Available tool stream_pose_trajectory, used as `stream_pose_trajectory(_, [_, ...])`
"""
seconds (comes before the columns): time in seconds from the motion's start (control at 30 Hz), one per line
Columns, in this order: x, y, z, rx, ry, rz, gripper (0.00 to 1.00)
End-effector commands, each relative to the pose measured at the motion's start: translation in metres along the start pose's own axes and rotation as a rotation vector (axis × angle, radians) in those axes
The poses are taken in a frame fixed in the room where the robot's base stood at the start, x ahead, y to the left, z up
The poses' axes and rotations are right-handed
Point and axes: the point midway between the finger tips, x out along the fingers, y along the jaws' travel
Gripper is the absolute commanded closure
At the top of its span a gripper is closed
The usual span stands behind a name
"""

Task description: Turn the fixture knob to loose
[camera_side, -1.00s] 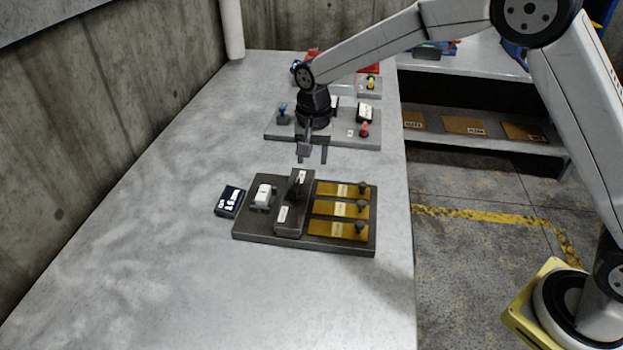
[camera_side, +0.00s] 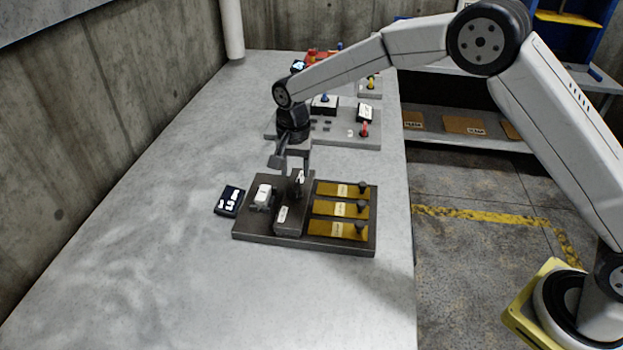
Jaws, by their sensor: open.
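The fixture is a dark base plate (camera_side: 337,245) on the grey table, with a raised dark block (camera_side: 289,219) at its middle left. The fixture knob (camera_side: 298,184) is dark with a pale mark and sits at the block's far end. The words at its settings are too small to read. My gripper (camera_side: 291,168) is open and empty, pointing down at the knob's far side. Its fingers partly hide the knob's top, and I cannot tell whether they touch it.
A white switch (camera_side: 263,196) stands left of the block. Yellow plates (camera_side: 335,209) with small dark knobs lie to its right. A dark display box (camera_side: 229,201) lies beside the fixture. Behind is a grey panel (camera_side: 345,137) with a red-topped control (camera_side: 364,130). The left table is clear.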

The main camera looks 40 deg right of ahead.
Motion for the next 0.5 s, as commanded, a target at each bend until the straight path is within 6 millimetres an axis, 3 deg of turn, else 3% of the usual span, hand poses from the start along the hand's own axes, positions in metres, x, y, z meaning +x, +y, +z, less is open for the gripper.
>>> stream_pose_trajectory(0.2, [0.029, 0.001, 0.0, 0.0, -0.001, 0.002, 0.46])
stream_pose_trajectory(0.5, [0.047, 0.0, 0.0, 0.0, 0.001, 0.0, 0.46])
